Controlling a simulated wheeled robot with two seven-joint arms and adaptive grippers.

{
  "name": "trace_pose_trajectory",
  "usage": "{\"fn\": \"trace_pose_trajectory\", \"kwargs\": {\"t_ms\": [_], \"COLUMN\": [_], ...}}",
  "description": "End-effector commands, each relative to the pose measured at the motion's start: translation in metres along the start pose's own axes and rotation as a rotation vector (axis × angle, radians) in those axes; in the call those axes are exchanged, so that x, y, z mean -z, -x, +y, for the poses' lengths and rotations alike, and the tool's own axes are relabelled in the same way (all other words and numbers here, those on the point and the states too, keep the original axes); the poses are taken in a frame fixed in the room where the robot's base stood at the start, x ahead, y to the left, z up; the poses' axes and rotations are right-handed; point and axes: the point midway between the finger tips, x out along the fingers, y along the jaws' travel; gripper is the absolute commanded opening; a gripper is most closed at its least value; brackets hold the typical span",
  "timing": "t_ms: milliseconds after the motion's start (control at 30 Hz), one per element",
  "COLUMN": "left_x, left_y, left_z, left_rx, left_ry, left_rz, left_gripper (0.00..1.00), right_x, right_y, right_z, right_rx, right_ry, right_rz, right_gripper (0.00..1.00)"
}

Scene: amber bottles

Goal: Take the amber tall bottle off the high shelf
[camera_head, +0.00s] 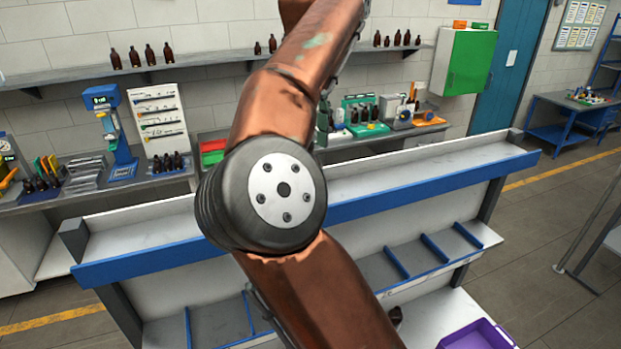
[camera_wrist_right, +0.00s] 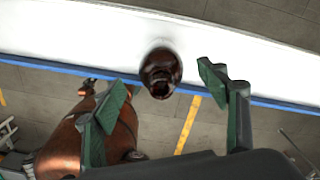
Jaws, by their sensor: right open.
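The amber bottle (camera_wrist_right: 160,70) shows dark brown and glossy in the right wrist view, at the white shelf (camera_wrist_right: 60,32) with the blue front edge. My right gripper (camera_wrist_right: 163,82) is open, its green-padded fingers on either side of the bottle in the picture, with visible gaps to both. I cannot tell how deep the bottle sits between the fingers. My left gripper is not in view.
Lower bays with blue dividers (camera_head: 434,248) lie under the high shelf. A purple crate (camera_head: 475,337) is at the bottom right, with a small dark object (camera_head: 395,314) left of it. Several brown bottles (camera_head: 150,54) stand on the back wall shelf, beyond a cluttered bench.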

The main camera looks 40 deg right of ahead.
Motion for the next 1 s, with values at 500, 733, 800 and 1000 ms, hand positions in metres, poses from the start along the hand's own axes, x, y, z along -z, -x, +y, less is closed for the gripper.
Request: {"fn": "trace_pose_trajectory", "kwargs": {"t_ms": [500, 733, 800, 1000], "left_x": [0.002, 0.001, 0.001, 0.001], "left_y": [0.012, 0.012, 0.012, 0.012], "left_z": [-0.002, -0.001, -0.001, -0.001], "left_rx": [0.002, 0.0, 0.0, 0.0], "left_ry": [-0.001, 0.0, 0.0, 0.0], "left_rz": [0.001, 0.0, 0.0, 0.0], "left_gripper": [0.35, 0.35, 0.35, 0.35], "right_x": [0.0, 0.0, 0.0, 0.0], "right_y": [-0.059, -0.069, -0.069, -0.069], "right_z": [-0.007, -0.007, -0.007, -0.007], "right_rx": [0.004, 0.006, 0.006, 0.006], "right_ry": [-0.002, 0.0, 0.0, 0.0], "right_rz": [0.001, 0.001, 0.001, 0.001], "right_gripper": [0.68, 0.68, 0.68, 0.58]}}
